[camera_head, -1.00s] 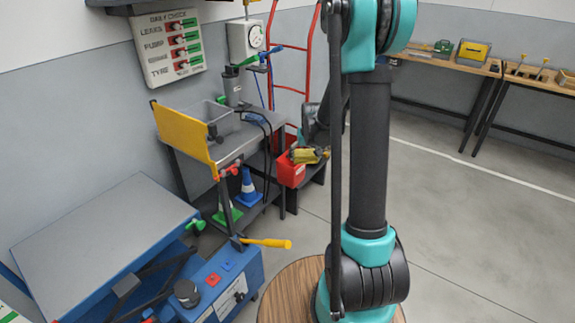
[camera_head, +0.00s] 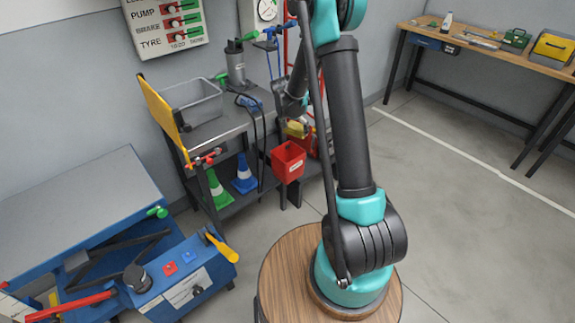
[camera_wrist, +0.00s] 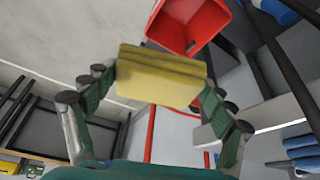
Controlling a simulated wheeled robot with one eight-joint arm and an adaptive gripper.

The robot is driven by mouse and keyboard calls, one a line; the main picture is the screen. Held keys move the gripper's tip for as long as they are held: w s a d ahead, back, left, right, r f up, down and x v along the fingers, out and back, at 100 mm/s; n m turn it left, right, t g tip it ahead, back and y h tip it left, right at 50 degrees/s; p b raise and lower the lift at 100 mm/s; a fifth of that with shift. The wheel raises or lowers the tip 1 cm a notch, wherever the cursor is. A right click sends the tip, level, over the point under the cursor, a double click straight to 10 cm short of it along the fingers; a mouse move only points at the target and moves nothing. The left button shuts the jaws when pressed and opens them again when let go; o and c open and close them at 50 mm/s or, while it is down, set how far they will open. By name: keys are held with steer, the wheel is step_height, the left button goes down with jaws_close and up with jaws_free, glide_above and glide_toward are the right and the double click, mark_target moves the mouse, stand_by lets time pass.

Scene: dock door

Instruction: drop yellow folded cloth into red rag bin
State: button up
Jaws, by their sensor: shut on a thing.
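The yellow folded cloth (camera_head: 297,130) is held up beside the far upper edge of the red rag bin (camera_head: 288,164) in the head view. In the wrist view, the cloth (camera_wrist: 160,78) spans between the two fingers of my gripper (camera_wrist: 160,92), which is shut on it. The cloth appears outside the bin. In the head view my gripper is small and partly hidden by my arm.
A grey cart (camera_head: 225,128) beside the bin carries a grey tub (camera_head: 195,103), with green and blue cones on its lower shelf. A yellow panel (camera_head: 163,112) stands at its left end. A blue lift table (camera_head: 80,205) is at left. Open floor lies to the right.

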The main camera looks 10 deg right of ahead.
steer(key=w+a+f+m, duration=0.1)
steer(key=f+m+g, duration=0.1)
steer(key=m, duration=0.1)
steer(key=shift+w+a+f+h, duration=0.15)
steer(key=shift+w+a+h, duration=0.2)
steer(key=shift+w+h, duration=0.05)
steer(key=shift+f, duration=2.9)
steer(key=o, duration=1.1)
steer(key=shift+o, duration=0.2)
steer(key=shift+r, duration=0.1)
steer(key=v, duration=1.1)
steer(key=shift+s+a+r, duration=0.1)
steer(key=shift+s+r, duration=0.05)
steer(key=shift+r, duration=0.25)
